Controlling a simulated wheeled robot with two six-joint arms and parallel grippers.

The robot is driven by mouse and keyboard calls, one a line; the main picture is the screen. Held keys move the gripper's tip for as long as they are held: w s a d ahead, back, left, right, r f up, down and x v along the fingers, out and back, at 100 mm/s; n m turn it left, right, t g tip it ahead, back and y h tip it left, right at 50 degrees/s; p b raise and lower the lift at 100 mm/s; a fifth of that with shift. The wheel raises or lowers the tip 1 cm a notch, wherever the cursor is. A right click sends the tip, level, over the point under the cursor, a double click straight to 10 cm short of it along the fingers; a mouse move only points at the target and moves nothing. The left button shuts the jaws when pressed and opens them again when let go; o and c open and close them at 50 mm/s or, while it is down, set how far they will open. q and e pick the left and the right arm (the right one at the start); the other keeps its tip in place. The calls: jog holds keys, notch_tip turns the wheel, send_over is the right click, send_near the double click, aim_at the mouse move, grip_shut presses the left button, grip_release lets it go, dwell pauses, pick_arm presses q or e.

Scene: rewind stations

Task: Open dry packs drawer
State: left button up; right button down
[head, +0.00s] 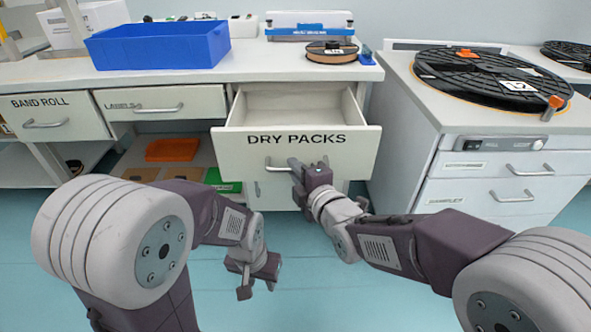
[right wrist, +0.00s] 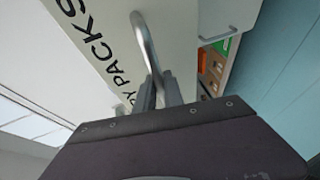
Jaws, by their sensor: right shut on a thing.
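The dry packs drawer (head: 350,143) is pulled out from the bench, and its inside looks empty. Its front reads DRY PACKS and has a metal bar handle (right wrist: 146,42). My right gripper (head: 297,168) is at this handle, shut on it; in the right wrist view its fingers (right wrist: 160,92) are around the bar. The handle's right part is hidden behind the gripper in the head view. My left gripper (head: 257,287) hangs low in front of the bench, away from the drawer, with its fingers apart and nothing between them.
A blue bin (head: 158,46) and a small reel (head: 330,52) stand on the bench top. The band roll drawer (head: 60,117) and labels drawer (head: 165,103) are shut. A large black reel (head: 470,75) lies on the right cabinet. An orange tray (head: 172,150) sits on the lower shelf.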

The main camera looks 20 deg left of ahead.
jog(key=c, duration=1.5)
grip_release()
jog(key=shift+o, duration=0.2)
jog(key=p+v, duration=0.1)
jog(key=v, duration=0.8)
